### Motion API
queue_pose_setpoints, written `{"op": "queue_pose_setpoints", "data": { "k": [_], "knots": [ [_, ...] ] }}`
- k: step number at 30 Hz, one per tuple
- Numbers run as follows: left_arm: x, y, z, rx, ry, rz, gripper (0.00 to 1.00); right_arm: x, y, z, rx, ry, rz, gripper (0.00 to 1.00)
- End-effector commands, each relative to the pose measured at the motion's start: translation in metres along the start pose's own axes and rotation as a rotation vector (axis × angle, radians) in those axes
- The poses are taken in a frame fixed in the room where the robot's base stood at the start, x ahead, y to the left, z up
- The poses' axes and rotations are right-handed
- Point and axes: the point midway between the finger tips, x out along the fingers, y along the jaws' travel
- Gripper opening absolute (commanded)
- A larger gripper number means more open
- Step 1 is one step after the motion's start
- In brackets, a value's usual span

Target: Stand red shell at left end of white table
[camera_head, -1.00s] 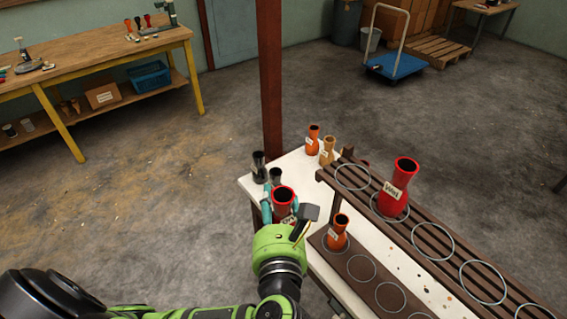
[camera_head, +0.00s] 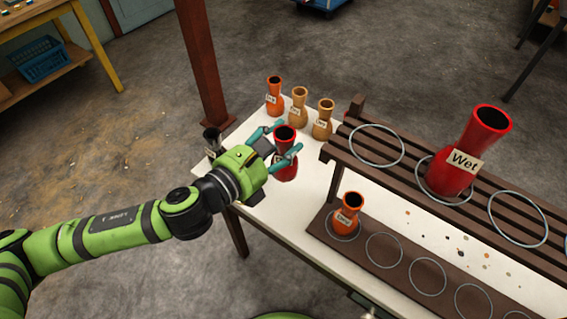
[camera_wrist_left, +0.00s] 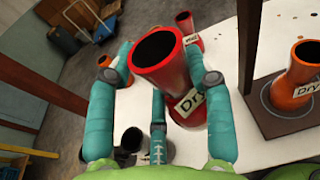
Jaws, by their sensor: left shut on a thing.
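A red shell (camera_head: 285,160) with a dark open mouth is between the teal fingers of my left gripper (camera_head: 281,147), which is shut on it. In the left wrist view the shell (camera_wrist_left: 158,70) is large, mouth toward the camera, with a "Dry" tag. It is over the left end of the white table (camera_head: 310,183); I cannot tell whether its base touches. A second, bigger red shell (camera_head: 462,160), tagged "Wet", stands in a ring on the upper slatted rack. My right gripper is not in view.
Orange (camera_head: 275,98) and tan shells (camera_head: 299,108) stand along the table's back edge. A dark shell (camera_head: 211,138) is at the left edge, partly behind my gripper. A small orange shell (camera_head: 346,215) stands on the lower brown board (camera_head: 400,278). A brown post (camera_head: 200,60) rises behind.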

Motion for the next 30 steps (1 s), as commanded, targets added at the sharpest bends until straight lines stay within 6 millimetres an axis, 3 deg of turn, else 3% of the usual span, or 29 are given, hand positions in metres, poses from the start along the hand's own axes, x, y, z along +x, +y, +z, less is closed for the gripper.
{"op": "queue_pose_setpoints", "data": {
  "k": [1, 4, 15, 20, 26, 30],
  "knots": [
    [0.002, 0.000, -0.011, 0.010, 0.000, -0.034, 0.00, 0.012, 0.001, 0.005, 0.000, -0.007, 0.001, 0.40],
    [0.003, -0.003, -0.017, 0.014, 0.001, -0.087, 0.00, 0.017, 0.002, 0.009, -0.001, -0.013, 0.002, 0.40],
    [0.012, -0.005, -0.074, 0.012, 0.004, -0.111, 0.00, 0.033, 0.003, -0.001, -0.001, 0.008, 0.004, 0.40],
    [0.013, -0.005, -0.084, 0.013, 0.002, -0.112, 0.00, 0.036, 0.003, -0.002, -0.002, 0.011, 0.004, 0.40],
    [0.018, -0.004, -0.113, 0.012, 0.004, -0.110, 0.00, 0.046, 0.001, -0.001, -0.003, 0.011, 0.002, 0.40],
    [0.018, -0.004, -0.115, 0.015, 0.001, -0.111, 0.00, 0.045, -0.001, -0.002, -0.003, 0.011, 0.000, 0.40]
  ]
}}
